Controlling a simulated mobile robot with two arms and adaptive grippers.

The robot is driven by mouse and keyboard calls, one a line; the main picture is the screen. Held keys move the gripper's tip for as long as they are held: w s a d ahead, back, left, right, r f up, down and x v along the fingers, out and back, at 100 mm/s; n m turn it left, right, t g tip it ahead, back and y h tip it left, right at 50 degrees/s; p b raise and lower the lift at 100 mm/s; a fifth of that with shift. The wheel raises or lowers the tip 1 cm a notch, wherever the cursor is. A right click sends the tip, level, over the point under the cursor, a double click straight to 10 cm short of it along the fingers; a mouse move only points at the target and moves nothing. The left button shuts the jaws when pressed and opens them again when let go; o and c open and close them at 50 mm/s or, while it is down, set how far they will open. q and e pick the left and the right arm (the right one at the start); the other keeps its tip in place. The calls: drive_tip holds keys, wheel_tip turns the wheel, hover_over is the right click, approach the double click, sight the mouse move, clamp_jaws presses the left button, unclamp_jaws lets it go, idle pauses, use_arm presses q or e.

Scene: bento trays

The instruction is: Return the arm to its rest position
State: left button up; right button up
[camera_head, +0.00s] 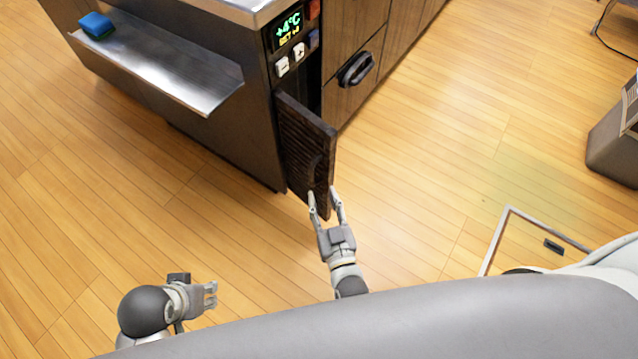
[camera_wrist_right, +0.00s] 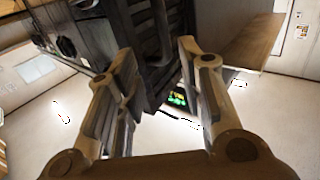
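My right gripper (camera_head: 325,202) is at the lower outer edge of a dark slatted panel door (camera_head: 307,150) that stands ajar on the counter unit. Its two fingers are spread apart, with the door's handle side close to them. In the right wrist view the open fingers (camera_wrist_right: 160,85) show with the dark slatted door (camera_wrist_right: 155,45) beyond and between them; I cannot tell whether they touch it. My left gripper (camera_head: 210,294) is low at the left, over the floor, with its fingers apart and nothing between them.
The counter unit has a steel shelf (camera_head: 165,65) with a blue sponge (camera_head: 97,25) and a green display (camera_head: 288,28). A drawer with a black handle (camera_head: 356,69) is to its right. A grey bin (camera_head: 612,145) stands at the far right. The wooden floor (camera_head: 430,170) between is clear.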

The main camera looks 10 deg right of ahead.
drive_tip(key=shift+s, duration=1)
drive_tip(key=shift+w+f, duration=0.1)
